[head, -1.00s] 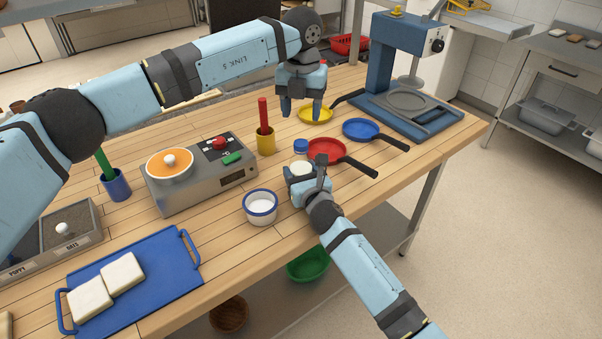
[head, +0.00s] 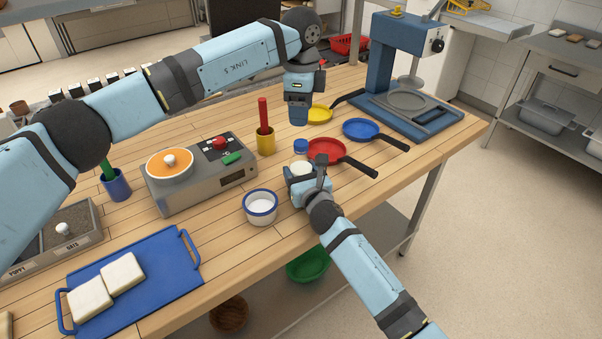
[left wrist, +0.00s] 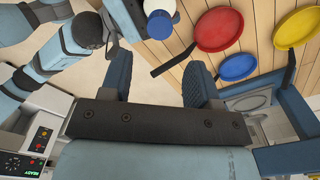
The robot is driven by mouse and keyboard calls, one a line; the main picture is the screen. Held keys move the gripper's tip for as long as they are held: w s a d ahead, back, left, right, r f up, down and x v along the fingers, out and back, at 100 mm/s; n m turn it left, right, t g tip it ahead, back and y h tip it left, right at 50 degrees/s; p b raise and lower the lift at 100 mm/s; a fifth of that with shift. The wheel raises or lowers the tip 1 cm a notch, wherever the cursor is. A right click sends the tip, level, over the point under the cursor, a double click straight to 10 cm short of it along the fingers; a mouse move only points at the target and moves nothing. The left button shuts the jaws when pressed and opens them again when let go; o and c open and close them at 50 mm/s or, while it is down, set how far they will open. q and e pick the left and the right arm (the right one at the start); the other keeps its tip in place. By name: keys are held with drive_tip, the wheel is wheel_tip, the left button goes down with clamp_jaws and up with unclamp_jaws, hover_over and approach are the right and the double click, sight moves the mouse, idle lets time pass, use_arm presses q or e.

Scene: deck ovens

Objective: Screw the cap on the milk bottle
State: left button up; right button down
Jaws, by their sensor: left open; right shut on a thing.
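The milk bottle (head: 301,167) is white, and its lower part is hidden behind my right gripper (head: 303,180). That gripper is shut on the bottle. The blue cap (head: 301,146) sits at the top of the bottle; I cannot tell how tightly it is seated. The left wrist view shows the cap (left wrist: 160,25) with white of the bottle (left wrist: 158,5) beyond it. My left gripper (head: 298,121) is open and empty above the cap, apart from it, seen edge-on. In the left wrist view its fingers (left wrist: 158,75) are spread wide, with the cap lying beyond the gap between them.
The red pan (head: 326,150) lies close right of the bottle, with blue (head: 360,129) and yellow (head: 320,114) pans behind. A yellow cup (head: 266,145) and a white bowl with a blue rim (head: 260,218) stand to the left. The blue press (head: 380,55) stands at the back right.

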sight(301, 142)
use_arm(q)
drive_tip(key=shift+f, duration=4)
